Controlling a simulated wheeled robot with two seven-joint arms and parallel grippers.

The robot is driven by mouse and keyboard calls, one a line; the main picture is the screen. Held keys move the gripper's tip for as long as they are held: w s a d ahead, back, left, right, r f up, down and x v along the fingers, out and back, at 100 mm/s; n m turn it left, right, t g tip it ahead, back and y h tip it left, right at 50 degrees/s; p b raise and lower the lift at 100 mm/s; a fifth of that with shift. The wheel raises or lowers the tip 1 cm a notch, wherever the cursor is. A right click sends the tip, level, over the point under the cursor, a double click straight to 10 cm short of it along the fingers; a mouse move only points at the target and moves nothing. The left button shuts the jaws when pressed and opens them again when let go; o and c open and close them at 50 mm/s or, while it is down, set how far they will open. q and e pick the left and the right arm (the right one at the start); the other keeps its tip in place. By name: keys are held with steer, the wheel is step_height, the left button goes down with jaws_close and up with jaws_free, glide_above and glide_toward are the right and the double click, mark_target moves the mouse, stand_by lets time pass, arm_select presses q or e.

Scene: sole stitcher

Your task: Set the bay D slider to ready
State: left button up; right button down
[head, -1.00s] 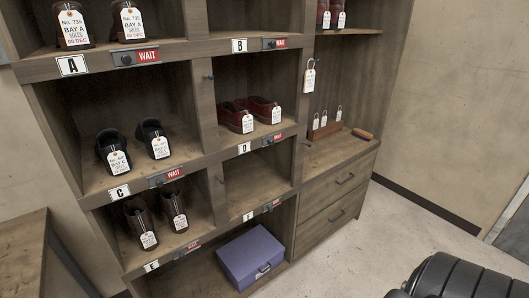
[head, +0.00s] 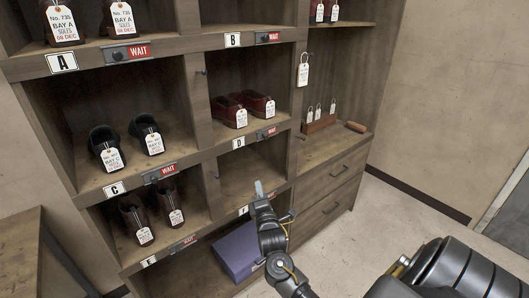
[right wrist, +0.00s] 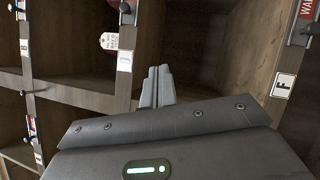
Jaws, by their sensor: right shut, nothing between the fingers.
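The bay D slider (head: 261,136) sits on the shelf edge right of the D plate (head: 239,143), with red WAIT showing beside its dark knob. My right gripper (head: 259,188) is shut and empty, below the D shelf edge and in front of the bay F opening, apart from the slider. Its closed fingers also show in the right wrist view (right wrist: 157,84). My left gripper is not in view.
Dark red shoes (head: 243,108) with tags stand in bay D above its slider. The F plate (right wrist: 284,86) and its slider are close to my right gripper. A purple box (head: 238,250) lies in the bottom bay. Upright dividers separate the bays. Floor at right is clear.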

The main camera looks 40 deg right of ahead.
steer(key=shift+h, duration=0.7)
steer(key=r, duration=0.2)
steer(key=d+r, duration=0.1)
steer(key=r, duration=0.1)
steer(key=shift+s+r, duration=0.2)
steer(key=shift+r, duration=0.05)
steer(key=p, duration=0.3)
glide_toward(262, 136)
steer(key=w+a, duration=0.1)
steer(key=w, duration=0.2)
steer(key=shift+w+d+r+p, duration=0.1)
steer(key=shift+d+r+p, duration=0.2)
steer(key=shift+d, duration=0.15)
steer(key=shift+w+d+r+p, duration=0.15)
steer(key=shift+d+r+p, duration=0.15)
steer(key=shift+d, duration=0.15)
steer(key=shift+d+r, duration=0.2)
steer(key=shift+d, duration=0.4)
steer(key=shift+w, duration=0.1)
steer(key=shift+d, duration=0.1)
